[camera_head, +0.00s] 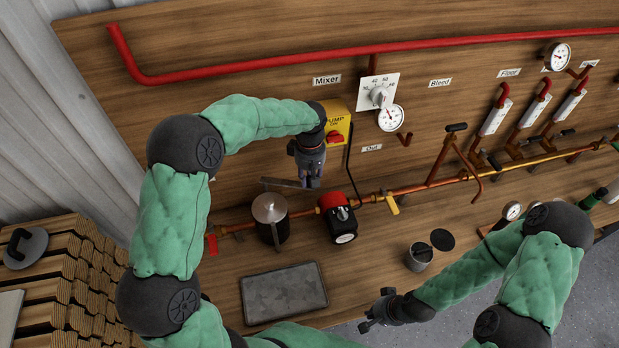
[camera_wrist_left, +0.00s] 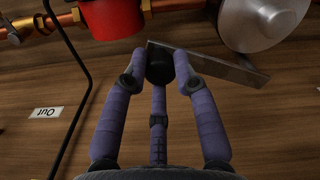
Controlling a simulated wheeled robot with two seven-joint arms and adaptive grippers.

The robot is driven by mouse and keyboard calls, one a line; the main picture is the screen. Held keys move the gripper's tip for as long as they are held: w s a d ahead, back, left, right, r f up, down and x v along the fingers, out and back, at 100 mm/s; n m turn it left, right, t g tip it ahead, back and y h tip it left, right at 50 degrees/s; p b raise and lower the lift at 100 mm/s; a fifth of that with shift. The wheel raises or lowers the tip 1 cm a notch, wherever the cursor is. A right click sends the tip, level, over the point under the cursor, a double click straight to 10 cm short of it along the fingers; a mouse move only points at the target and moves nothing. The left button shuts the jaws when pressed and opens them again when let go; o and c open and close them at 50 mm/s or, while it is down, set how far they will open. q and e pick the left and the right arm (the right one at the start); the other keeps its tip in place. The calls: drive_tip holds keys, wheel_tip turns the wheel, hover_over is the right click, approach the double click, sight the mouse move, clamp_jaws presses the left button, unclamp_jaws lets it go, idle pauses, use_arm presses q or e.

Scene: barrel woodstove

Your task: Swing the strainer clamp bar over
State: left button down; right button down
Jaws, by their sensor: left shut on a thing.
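The strainer (camera_head: 270,228) is a dark upright cylinder with a round silver lid (camera_head: 269,206) on the wooden bench. The lid also shows at the top right of the left wrist view (camera_wrist_left: 262,22). The clamp bar (camera_head: 280,183) is a flat grey metal strip behind the lid in the head view, beside it rather than across its middle. In the left wrist view the bar (camera_wrist_left: 225,67) slants past the lid's edge. My left gripper (camera_head: 309,184) is shut on the bar's dark knob end (camera_wrist_left: 159,68), partly hidden by the fingers. My right gripper (camera_head: 371,312) is empty, its fingers apart, near the bench's front.
A red and black pump (camera_head: 338,217) stands just right of the strainer on the copper pipe (camera_head: 408,190). A red valve handle (camera_head: 211,244) is at left. A dark tray (camera_head: 283,292) lies in front. A grey cup (camera_head: 420,256) stands right. A thin black cable (camera_head: 352,172) hangs near my left gripper.

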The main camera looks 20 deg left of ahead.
use_arm(q)
drive_tip(key=c, duration=1)
unclamp_jaws()
wheel_tip(320, 180, up, 12)
